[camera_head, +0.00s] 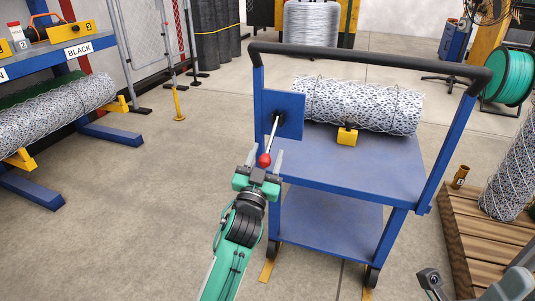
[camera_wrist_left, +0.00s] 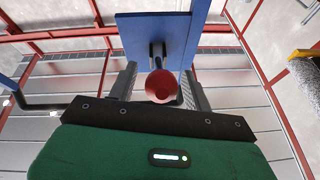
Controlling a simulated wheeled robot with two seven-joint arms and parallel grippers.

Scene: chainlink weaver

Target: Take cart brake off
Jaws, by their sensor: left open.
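The blue cart (camera_head: 345,165) stands in the middle of the head view, with a black handlebar on top. A blue plate (camera_head: 291,107) on its left side carries the brake lever (camera_head: 271,138), a metal rod with a red knob (camera_head: 264,160) at its lower end. My left gripper (camera_head: 265,158) is open, with the knob between its fingers. In the left wrist view the red knob (camera_wrist_left: 160,86) sits between the two spread fingers, with a gap visible on the left side.
A wire mesh roll (camera_head: 357,104) lies on the cart's top shelf behind a yellow block (camera_head: 347,136). A blue rack (camera_head: 50,62) with another roll is at left. A wooden pallet (camera_head: 485,240) stands close at right. The floor left of the cart is clear.

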